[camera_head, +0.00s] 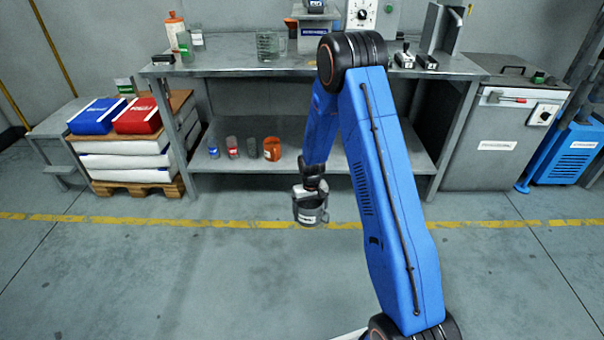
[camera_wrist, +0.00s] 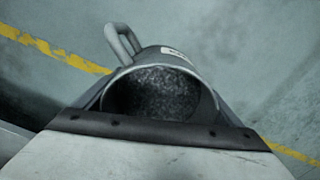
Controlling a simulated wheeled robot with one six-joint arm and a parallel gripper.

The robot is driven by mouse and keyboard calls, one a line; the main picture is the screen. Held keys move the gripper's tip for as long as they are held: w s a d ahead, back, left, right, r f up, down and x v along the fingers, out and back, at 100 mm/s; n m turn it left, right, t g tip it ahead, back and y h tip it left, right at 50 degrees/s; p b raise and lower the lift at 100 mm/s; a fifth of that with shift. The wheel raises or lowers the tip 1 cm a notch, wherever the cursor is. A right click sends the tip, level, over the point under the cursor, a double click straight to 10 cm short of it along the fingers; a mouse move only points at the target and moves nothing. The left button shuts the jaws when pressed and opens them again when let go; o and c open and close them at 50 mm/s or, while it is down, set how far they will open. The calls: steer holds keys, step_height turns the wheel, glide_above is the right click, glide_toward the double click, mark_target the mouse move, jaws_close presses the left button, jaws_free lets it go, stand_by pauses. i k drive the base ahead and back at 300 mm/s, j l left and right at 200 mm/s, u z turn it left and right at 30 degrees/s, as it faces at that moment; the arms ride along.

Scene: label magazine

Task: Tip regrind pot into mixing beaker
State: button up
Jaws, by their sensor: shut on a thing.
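A grey pot (camera_head: 309,212) with a white label and a side handle hangs in my gripper (camera_head: 311,190), above the floor in front of the bench. In the wrist view the pot (camera_wrist: 165,58) shows its open mouth with dark speckled grains inside, and my gripper (camera_wrist: 150,130) is shut on it. In the head view the pot looks about upright. A clear beaker with a handle (camera_head: 270,46) stands on the bench top, left of my arm. I cannot tell whether the beaker holds anything. The pot is well apart from the beaker, lower and nearer.
The bench top (camera_head: 225,66) also bears a scale-like device (camera_head: 312,30), a white bottle with an orange cap (camera_head: 176,30) and small jars. Several small cups, one orange (camera_head: 271,149), stand on the lower shelf. The front floor is clear.

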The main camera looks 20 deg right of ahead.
mark_target(267, 40)
steer(key=i, duration=0.85)
